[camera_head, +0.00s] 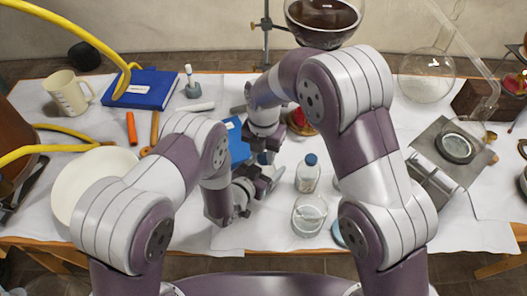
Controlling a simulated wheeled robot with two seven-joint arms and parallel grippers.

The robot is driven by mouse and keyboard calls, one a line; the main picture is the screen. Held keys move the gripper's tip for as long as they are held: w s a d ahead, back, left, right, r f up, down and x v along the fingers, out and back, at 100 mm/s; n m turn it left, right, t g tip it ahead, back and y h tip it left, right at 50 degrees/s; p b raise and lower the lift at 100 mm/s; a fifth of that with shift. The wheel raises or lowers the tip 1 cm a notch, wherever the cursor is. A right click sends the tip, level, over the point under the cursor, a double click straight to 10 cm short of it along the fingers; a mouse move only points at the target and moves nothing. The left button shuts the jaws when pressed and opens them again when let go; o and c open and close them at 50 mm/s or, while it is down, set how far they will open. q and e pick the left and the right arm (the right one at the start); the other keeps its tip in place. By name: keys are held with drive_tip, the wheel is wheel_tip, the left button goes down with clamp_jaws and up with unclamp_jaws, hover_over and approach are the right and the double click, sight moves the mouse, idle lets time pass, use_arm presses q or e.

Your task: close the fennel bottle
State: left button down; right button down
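A small clear bottle with a blue cap (307,173) stands upright on the white cloth, right of my grippers. Nearer the front edge stands a clear glass jar (309,216) with no lid on it. A round bluish disc, perhaps a lid (338,235), lies beside the jar, partly hidden by my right arm. No label is readable, so I cannot tell which is the fennel bottle. My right gripper (266,176) points down left of the blue-capped bottle, apart from it. My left gripper (230,204) is close beside it, lower left. Their fingers overlap and are dark.
A white plate (75,185), a mug (67,94) and a blue book (142,88) are at left. A metal plate with a round dish (455,148) is at right. Cloth in front of the grippers is clear.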

drive_tip(key=m, duration=0.6)
drive_tip(key=c, duration=0.8)
unclamp_jaws()
drive_tip(key=shift+r, duration=2.25)
drive_tip(key=shift+c, duration=0.2)
